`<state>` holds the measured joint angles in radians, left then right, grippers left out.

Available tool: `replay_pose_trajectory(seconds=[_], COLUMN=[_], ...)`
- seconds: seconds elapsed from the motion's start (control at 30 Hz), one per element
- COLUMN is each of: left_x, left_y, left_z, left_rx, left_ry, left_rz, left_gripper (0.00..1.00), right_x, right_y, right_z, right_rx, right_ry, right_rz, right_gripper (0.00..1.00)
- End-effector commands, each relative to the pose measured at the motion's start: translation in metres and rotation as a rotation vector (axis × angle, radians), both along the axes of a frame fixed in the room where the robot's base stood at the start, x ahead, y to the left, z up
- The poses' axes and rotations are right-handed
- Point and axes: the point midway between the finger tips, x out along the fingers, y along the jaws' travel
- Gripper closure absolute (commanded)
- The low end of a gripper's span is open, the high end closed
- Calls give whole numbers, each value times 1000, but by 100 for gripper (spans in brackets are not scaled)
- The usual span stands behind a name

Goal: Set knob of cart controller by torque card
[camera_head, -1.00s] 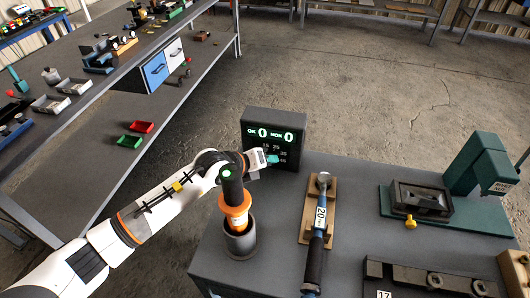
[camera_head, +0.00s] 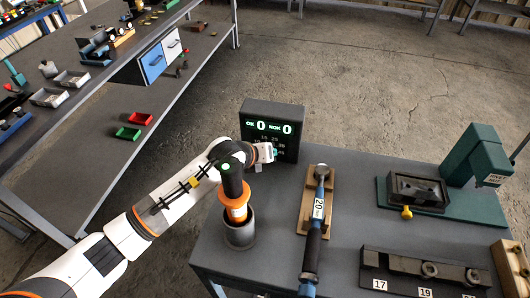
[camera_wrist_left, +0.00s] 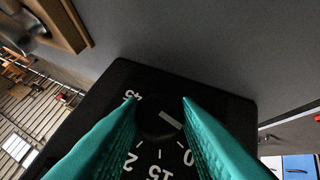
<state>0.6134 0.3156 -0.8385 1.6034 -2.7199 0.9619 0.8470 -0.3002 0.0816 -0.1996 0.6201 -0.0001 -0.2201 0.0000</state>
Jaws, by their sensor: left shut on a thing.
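The cart controller (camera_head: 271,122) is a black box at the cart's back left corner, with a green display reading OK 0 and NOK 0. Its dark round knob (camera_wrist_left: 158,119) shows in the left wrist view, with a white pointer line slanting toward the lower right. Scale figures such as 45 and 15 ring it; some are partly hidden by the fingers. My left gripper (camera_head: 274,151) is at the controller's front; its teal fingers (camera_wrist_left: 160,112) are shut on the knob from both sides. A 20 label (camera_head: 318,208) is on the torque wrench (camera_head: 314,235). My right gripper is out of view.
An orange-collared dark tool (camera_head: 235,195) stands in a grey cup right beside my left arm. The wrench lies in a wooden cradle. A green press (camera_head: 478,160) and a rack (camera_head: 425,268) with numbered sockets stand farther right. The grey cart top (camera_head: 270,240) has bare patches.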

Motion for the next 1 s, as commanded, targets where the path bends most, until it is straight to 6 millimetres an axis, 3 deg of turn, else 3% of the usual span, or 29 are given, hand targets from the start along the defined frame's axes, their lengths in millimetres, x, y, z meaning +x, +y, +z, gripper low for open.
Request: replay_pose_trajectory(seconds=[0.03, 0.17, 0.57, 1.0], left_x=[-1, -1, -5, -55], left_y=[0, 0, 3, 36], left_z=[-2, -1, 4, 54], left_rx=[2, 1, -2, -1], left_ry=[3, 3, 0, 0], left_rz=[0, -1, -1, -1], left_gripper=[69, 49, 49, 49], right_x=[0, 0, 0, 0], right_y=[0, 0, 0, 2], right_z=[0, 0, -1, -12], right_rx=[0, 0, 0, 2], right_ry=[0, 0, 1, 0], right_rz=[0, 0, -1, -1], right_gripper=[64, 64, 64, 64])
